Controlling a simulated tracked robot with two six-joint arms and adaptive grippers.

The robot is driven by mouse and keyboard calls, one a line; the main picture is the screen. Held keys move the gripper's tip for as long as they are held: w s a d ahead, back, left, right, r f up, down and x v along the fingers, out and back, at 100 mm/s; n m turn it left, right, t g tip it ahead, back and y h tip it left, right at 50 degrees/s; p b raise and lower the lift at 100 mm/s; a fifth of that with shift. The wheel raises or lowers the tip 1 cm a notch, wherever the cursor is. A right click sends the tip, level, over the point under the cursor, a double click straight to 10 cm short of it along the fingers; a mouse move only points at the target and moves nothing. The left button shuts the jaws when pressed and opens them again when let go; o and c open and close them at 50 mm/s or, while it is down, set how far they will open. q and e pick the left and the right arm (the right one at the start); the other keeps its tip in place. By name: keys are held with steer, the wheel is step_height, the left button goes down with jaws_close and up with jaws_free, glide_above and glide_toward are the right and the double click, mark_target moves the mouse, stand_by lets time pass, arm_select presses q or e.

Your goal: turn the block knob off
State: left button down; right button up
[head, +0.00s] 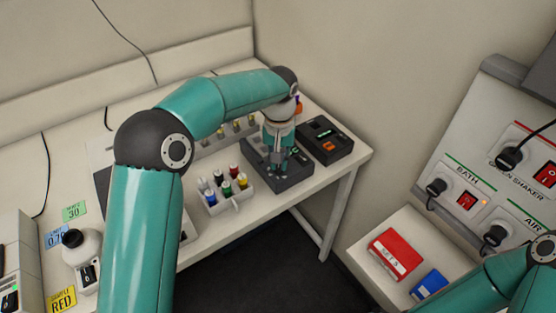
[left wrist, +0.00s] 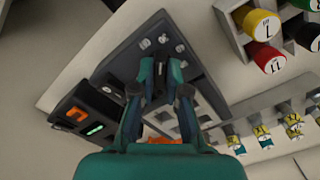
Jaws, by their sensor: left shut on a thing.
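The dark grey block unit (head: 292,182) stands on the white bench near its front edge, and it also fills the middle of the left wrist view (left wrist: 205,78). My left gripper (head: 279,164) reaches down onto it from above. In the left wrist view its two fingers (left wrist: 160,72) are drawn together over the unit's panel, shut on what appears to be the block knob. The knob is mostly hidden between the fingertips, so I cannot read its setting. My right arm shows at the lower right of the head view; its gripper is out of frame.
A black device (head: 325,138) with an orange switch stands close to the block unit's right. A white rack (head: 232,199) of colour-capped bottles stands to its left. A socket panel (head: 480,185) is on the right, above a red box (head: 393,255) and blue box (head: 429,285).

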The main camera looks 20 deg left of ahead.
arm_select(q)
steer(key=n, duration=0.4)
steer(key=shift+w+r+n, duration=0.2)
steer(key=shift+n, duration=0.1)
steer(key=shift+n+b, duration=0.35)
steer(key=shift+n, duration=1.25)
steer(key=c, duration=1.3)
jaws_free()
steer(key=shift+o, duration=0.6)
steer(key=shift+f, duration=0.15)
steer(key=shift+s, duration=0.1)
step_height(320, 180, up, 12)
